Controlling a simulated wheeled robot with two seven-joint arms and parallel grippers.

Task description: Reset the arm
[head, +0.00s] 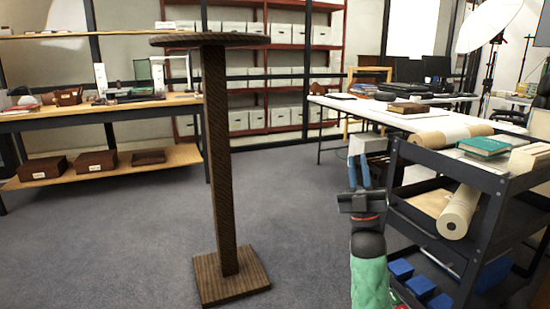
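My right gripper (359,174) stands in the lower right of the head view, with its blue fingers pointing up and away from me. The two fingers show close together, and from this angle I cannot tell whether they are open or shut. No held object shows at the fingertips. My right arm, with a green section, comes up from the bottom edge below it. The gripper appears just left of the dark cart (470,172); its distance from the cart is unclear. My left gripper is not in view.
A tall brown pedestal table (217,150) stands at centre-left. The cart carries a green book (484,145) and paper rolls (461,208). A white table (350,106) is behind. Shelving with brown boxes (96,161) is at left. Grey carpet between is clear.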

